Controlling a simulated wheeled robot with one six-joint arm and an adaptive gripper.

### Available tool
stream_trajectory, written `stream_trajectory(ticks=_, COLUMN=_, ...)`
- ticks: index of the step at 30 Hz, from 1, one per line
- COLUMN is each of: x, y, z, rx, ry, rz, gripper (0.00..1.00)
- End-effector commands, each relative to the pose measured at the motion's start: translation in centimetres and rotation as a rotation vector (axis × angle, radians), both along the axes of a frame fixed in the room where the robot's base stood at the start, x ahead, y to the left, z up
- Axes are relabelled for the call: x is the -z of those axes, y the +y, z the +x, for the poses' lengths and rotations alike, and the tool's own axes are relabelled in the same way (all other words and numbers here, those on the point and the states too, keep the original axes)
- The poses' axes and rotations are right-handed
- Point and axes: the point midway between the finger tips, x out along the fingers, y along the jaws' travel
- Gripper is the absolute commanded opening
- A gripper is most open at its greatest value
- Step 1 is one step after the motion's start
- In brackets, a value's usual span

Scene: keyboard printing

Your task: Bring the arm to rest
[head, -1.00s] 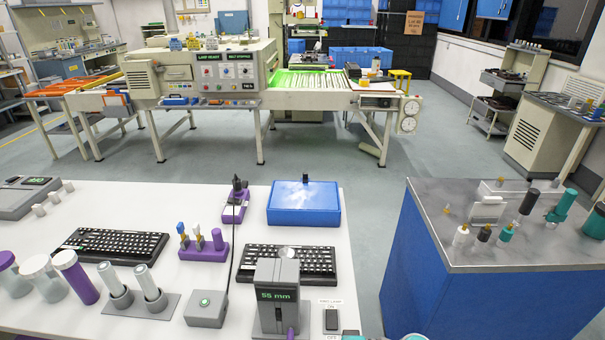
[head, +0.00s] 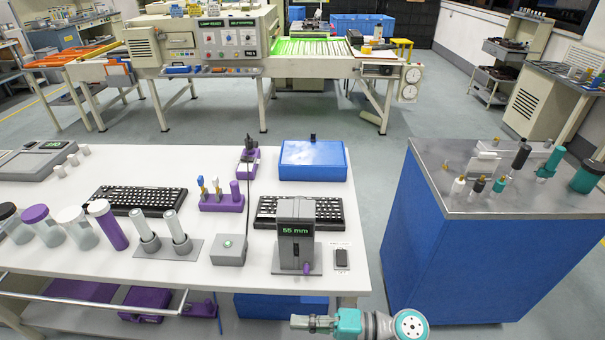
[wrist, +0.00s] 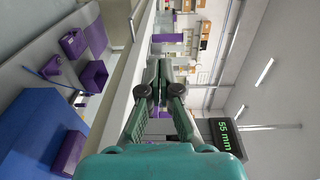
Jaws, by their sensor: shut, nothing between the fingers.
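My arm shows at the bottom of the head view, with its teal and grey links beyond the white table's front edge. My gripper (head: 298,322) points left there, low in front of the table (head: 305,272) and beside its right front corner. In the wrist view my gripper (wrist: 152,75) has its two dark fingers together, shut and empty. The grey device reading 55 mm (head: 296,238) stands on the table above the gripper in the head view. Its display (wrist: 222,140) also shows at the right of the wrist view.
Two black keyboards, a blue box (head: 312,160) and a purple holder (head: 222,202) are on the table. A blue cabinet (head: 450,270) stands to the right, with a floor gap between. Purple bins (head: 145,300) and a blue bin (head: 275,306) sit under the table.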

Motion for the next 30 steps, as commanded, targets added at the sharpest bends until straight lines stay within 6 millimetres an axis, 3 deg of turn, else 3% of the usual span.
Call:
stream_trajectory(ticks=8, x=2.9, y=0.0, z=-1.0, rx=0.104, ry=0.021, rz=-0.057, gripper=0.00)
stream_trajectory(ticks=14, x=6.2, y=-0.4, z=-2.3, rx=0.222, ry=0.037, rz=-0.132, gripper=0.00)
stream_trajectory(ticks=24, x=13.3, y=-3.7, z=-7.5, rx=0.516, ry=0.015, rz=-0.383, gripper=0.00)
stream_trajectory(ticks=30, x=15.7, y=-6.8, z=-11.4, rx=0.662, ry=-0.044, rz=-0.553, gripper=0.00)
